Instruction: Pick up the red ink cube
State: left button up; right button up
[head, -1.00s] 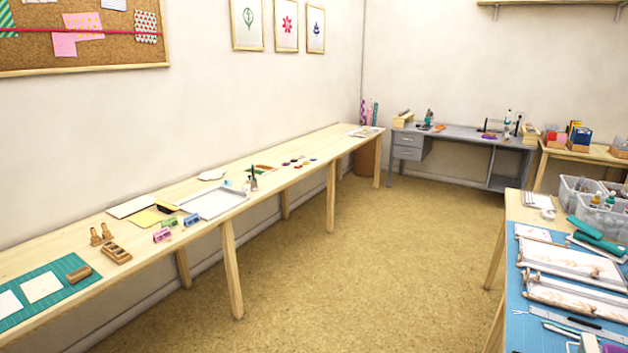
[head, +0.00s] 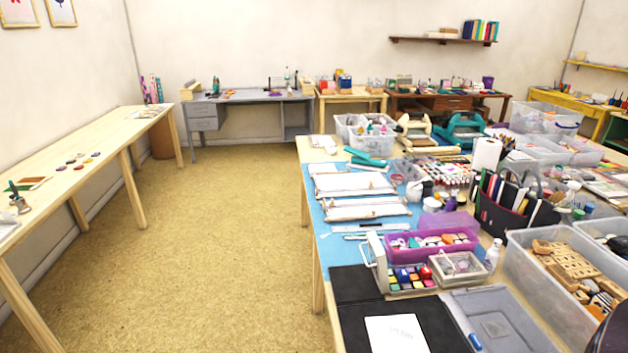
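A small pale tray (head: 396,290) of several coloured ink cubes sits on the large table at the right, in front of an open purple box. One cube near the tray's back right looks red (head: 424,272), with a blue one (head: 402,273) to its left. The cubes are small at this distance, so their exact edges are hard to tell. Neither of my grippers is in view.
Around the tray are the purple box (head: 455,245), a clear box (head: 458,270), a black folder (head: 358,285) and a grey lid (head: 502,325). A crate of wooden stamps (head: 535,290) stands at right. The floor (head: 220,260) between the tables is clear.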

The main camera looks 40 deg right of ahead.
aim_at(425, 273)
jog(key=i+j, duration=0.4)
jog(key=i+j+z, duration=0.1)
jog(key=z, duration=1.95)
jog(key=k+j, duration=0.05)
